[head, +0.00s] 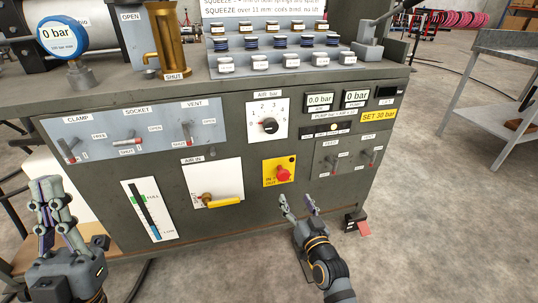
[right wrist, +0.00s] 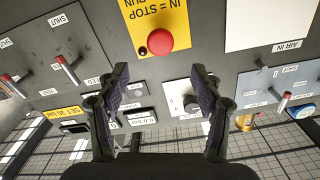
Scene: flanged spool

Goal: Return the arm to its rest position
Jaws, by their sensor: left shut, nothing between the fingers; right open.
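My left gripper (head: 47,183) is at the lower left of the head view, its fingers pointing up and closed together with nothing between them. It is in front of the panel's lower left side, apart from it. My right gripper (head: 298,196) is low in the middle, in front of the panel and just below the red stop button (head: 283,174). In the right wrist view its two fingers (right wrist: 160,78) are spread apart and empty. The red button (right wrist: 160,41) shows beyond the gap between them. I cannot tell how far the fingertips are from the panel.
The grey cabinet (head: 130,172) carries levers, an air dial (head: 269,125) and a yellow-handled AIR IN valve (head: 222,203). A tray of small parts (head: 320,66) and a brass cylinder (head: 165,38) stand on top.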

